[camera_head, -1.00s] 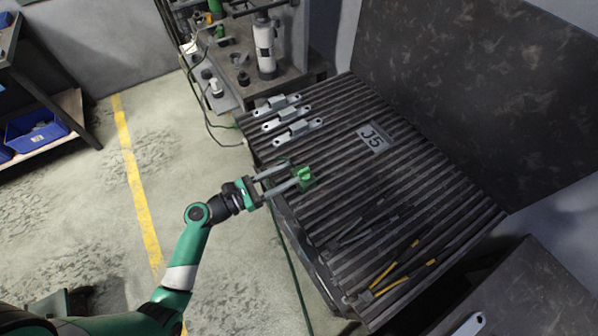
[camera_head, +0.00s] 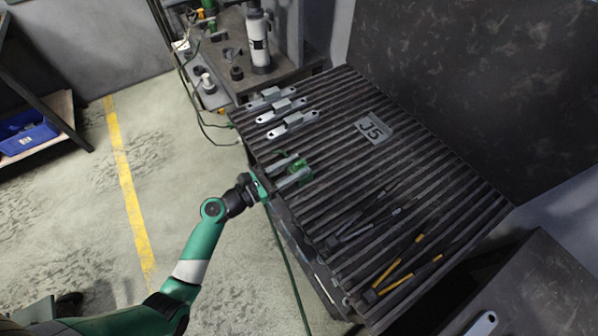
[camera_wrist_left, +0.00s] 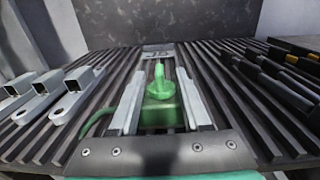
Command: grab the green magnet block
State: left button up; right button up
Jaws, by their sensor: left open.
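The green magnet block (camera_head: 300,166) sits on the slatted table near its left edge. In the left wrist view the green block (camera_wrist_left: 160,108) has a knob standing up from its top. My left gripper (camera_head: 302,165) is open, with one finger on each side of the block. In the left wrist view the fingers (camera_wrist_left: 160,92) flank the block, with a narrow gap that shows on each side; whether either touches it is hard to tell. My right gripper is not in view.
Several galvanized brackets (camera_head: 283,110) lie at the table's far left. A plate marked J5 (camera_head: 373,128) lies flat near the middle. Dark and yellow-handled tools (camera_head: 400,262) lie at the near right. A dark panel (camera_head: 470,90) stands behind the slatted table (camera_head: 440,170).

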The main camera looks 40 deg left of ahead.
aim_at(305, 160)
pick_arm(q)
jog(key=w, duration=0.2)
jog(key=w+d+b, duration=0.1)
jog(key=w, duration=0.2)
jog(key=shift+r, duration=0.2)
jog(key=shift+s, duration=0.1)
grip_shut()
dwell(1.0)
